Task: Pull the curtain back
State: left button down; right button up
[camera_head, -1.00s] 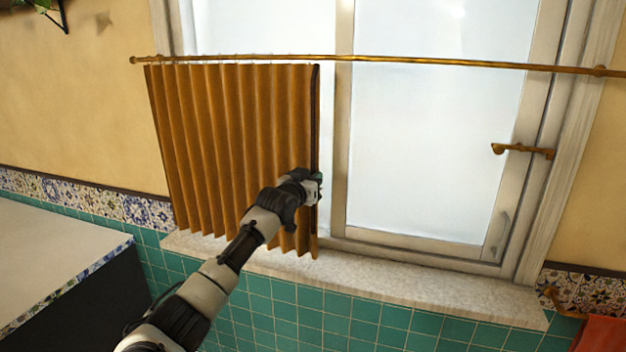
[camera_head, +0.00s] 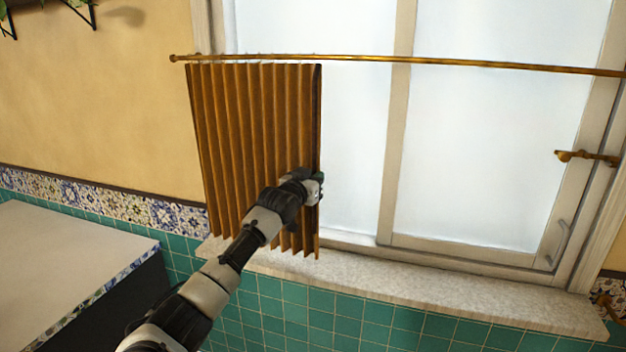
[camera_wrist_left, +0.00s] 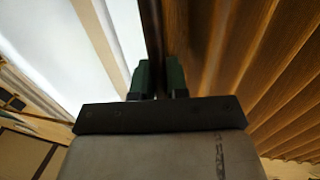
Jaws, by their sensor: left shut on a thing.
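The brown pleated curtain (camera_head: 245,140) hangs from a thin brass rod (camera_head: 450,63) at the left part of the window. It is bunched in narrow folds, and the window to its right is uncovered. My left gripper (camera_head: 318,187) is at the curtain's right edge, in its lower half. In the left wrist view the gripper (camera_wrist_left: 158,78) is shut on the dark edge strip of the curtain (camera_wrist_left: 225,60), with one green finger on each side. My right gripper is not in view.
The window (camera_head: 480,150) has a pale frame and a brass latch (camera_head: 588,157) at right. A stone sill (camera_head: 430,292) runs below it, above green tiles. A white-topped counter (camera_head: 65,265) stands at lower left.

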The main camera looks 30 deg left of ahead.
pick_arm(q)
jog(key=shift+r, duration=0.1)
jog(key=c, duration=1.2)
grip_release()
jog(key=shift+o, duration=0.2)
jog(key=s+b, duration=0.3)
jog(key=s, duration=0.7)
jog(key=shift+s+d+b, duration=0.25)
jog(key=shift+s+b, duration=0.15)
